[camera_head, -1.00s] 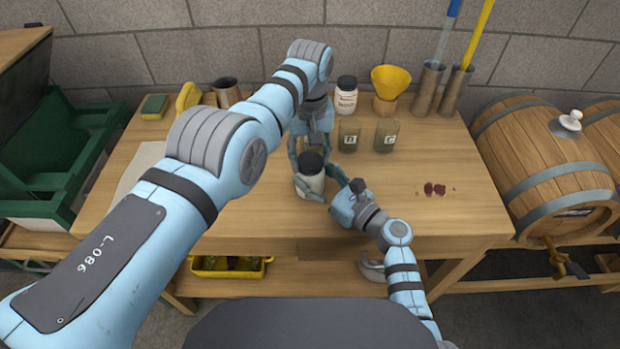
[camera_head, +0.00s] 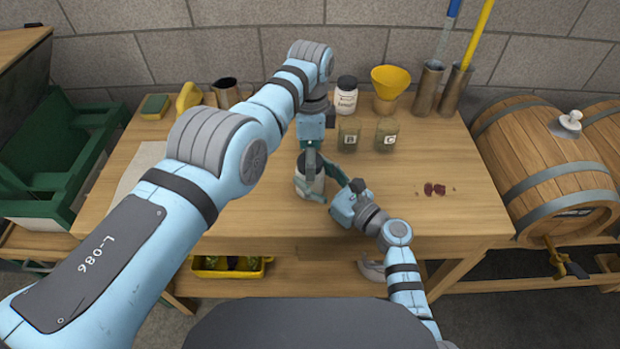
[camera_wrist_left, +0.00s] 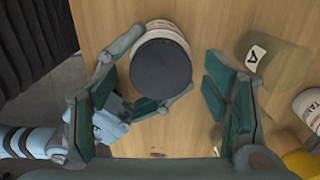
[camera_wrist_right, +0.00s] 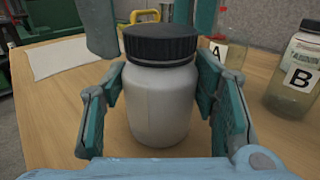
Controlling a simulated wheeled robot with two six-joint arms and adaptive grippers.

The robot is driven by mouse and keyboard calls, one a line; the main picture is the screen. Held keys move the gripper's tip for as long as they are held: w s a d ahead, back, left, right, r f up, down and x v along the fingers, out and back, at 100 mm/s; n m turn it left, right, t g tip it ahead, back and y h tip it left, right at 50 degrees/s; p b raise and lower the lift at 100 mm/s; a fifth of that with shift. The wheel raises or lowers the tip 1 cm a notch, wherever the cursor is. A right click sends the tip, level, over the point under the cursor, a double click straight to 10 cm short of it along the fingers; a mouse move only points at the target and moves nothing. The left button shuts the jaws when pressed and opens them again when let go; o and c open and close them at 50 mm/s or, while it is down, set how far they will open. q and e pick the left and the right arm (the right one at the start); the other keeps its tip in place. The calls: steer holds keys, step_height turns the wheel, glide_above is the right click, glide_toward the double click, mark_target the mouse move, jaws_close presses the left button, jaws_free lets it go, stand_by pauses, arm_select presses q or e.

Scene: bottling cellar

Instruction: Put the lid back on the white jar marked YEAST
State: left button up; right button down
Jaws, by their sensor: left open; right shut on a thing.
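A white jar (camera_wrist_right: 160,105) stands upright on the table, with a black lid (camera_wrist_right: 160,42) on its top that looks level. No writing on this jar is readable. My right gripper (camera_head: 322,190) is shut around the jar's body from the front right. My left gripper (camera_head: 312,158) comes down from above, with its fingers open on either side of the lid. In the left wrist view, the lid (camera_wrist_left: 160,68) lies between those fingers, with a gap at the right one. In the head view a left finger partly hides the lid.
Behind stand green-grey bottles marked B (camera_head: 349,136) and C (camera_head: 387,136); one marked A (camera_wrist_left: 262,58) is right of the left fingers. Another white jar with a black lid (camera_head: 346,100) and a yellow funnel (camera_head: 390,80) are at the back. The right table half is mostly clear, with dark red bits (camera_head: 434,189).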

arm_select(q)
step_height(320, 180, up, 8)
steer(key=shift+f, duration=0.2)
arm_select(e)
steer(key=c, duration=0.6)
jaws_free()
steer(key=shift+o, duration=0.2)
steer(key=shift+d, duration=0.1)
steer(key=v, duration=1.2)
arm_select(q)
steer(key=shift+d+f, duration=0.1)
